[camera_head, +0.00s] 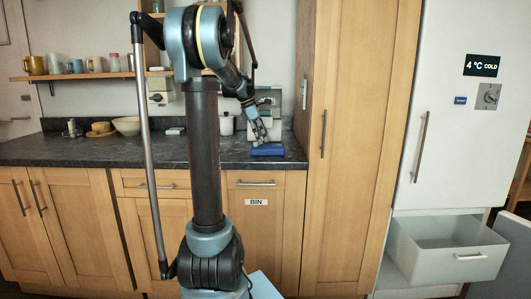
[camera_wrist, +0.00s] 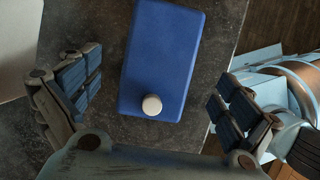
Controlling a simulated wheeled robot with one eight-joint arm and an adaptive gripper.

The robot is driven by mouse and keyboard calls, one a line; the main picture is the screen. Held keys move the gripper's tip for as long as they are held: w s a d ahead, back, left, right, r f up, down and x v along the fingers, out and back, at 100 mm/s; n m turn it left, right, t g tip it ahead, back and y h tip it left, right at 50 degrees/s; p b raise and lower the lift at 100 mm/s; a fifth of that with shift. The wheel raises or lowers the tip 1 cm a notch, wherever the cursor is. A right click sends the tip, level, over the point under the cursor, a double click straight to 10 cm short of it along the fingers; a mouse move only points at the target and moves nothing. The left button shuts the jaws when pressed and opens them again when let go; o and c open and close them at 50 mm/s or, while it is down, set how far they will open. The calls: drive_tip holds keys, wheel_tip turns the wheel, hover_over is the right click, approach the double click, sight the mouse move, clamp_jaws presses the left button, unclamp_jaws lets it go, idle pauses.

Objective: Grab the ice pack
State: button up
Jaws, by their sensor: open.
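The ice pack (camera_wrist: 163,55) is a blue rectangular block with a round white cap. It lies flat on the dark countertop near its front edge, and in the head view the blue ice pack (camera_head: 267,150) is at the right end of the counter. My gripper (camera_wrist: 150,105) is open, with one finger on each side of the ice pack in the wrist view. Neither finger appears to touch it. In the head view my gripper (camera_head: 260,132) is just above the pack, pointing down.
The dark countertop (camera_head: 90,150) holds a bowl (camera_head: 127,125) at left. A white container (camera_head: 227,124) stands near the pack. A tall wooden cabinet (camera_head: 365,130) borders the counter at right. The white fridge (camera_head: 455,130) has its lower drawer (camera_head: 448,255) pulled open.

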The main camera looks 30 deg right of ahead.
sight(266, 146)
drive_tip(key=shift+x, duration=2.15)
drive_tip(key=shift+w, duration=0.1)
drive_tip(key=c, duration=1.4)
